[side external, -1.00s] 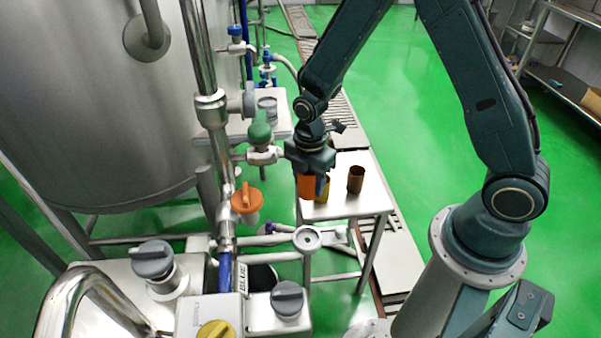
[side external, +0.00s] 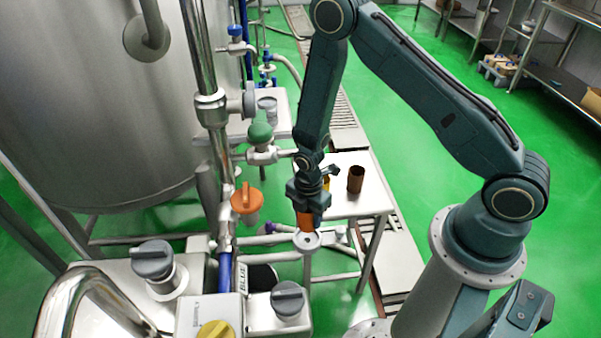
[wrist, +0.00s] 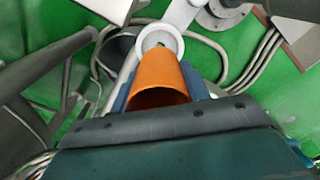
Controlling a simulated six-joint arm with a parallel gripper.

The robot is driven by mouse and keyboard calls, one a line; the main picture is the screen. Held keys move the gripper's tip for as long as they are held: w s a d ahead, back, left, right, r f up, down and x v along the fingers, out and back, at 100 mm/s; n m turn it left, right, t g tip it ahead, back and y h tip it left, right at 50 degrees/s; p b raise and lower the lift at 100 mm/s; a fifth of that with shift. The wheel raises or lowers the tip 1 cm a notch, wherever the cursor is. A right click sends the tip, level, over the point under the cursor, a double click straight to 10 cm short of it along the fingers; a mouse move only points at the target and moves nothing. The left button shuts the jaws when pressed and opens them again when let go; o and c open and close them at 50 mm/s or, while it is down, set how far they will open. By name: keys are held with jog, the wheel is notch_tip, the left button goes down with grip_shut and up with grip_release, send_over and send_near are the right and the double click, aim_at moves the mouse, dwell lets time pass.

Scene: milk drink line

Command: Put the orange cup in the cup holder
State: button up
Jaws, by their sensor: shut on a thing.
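The orange cup (side external: 305,222) is held in my gripper (side external: 307,208), which points down. In the wrist view the cup (wrist: 163,72) sits between the two blue-grey fingers of my gripper (wrist: 160,92), with its open mouth towards the camera. The cup holder, a pale round ring on an arm (side external: 307,243), lies just below the cup in the side view. In the wrist view the ring (wrist: 178,44) shows just beyond the cup's far end, which overlaps its near edge. The gap in height between cup and ring is hard to judge.
A small steel table (side external: 350,204) behind my gripper carries a brown cup (side external: 356,179) and a yellow cup (side external: 326,183), mostly hidden by my gripper. An orange valve handle (side external: 246,201) and a green-topped valve (side external: 260,133) stand to the left. A large steel tank fills the far left.

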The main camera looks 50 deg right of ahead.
aim_at(308, 223)
jog(key=shift+f, duration=1.5)
jog(key=shift+f, duration=0.15)
jog(key=shift+f, duration=1.75)
jog(key=shift+f, duration=0.2)
jog(key=o, duration=0.8)
jog(key=shift+o, duration=0.8)
jog(key=shift+w, duration=0.1)
jog(key=shift+r, duration=6.2)
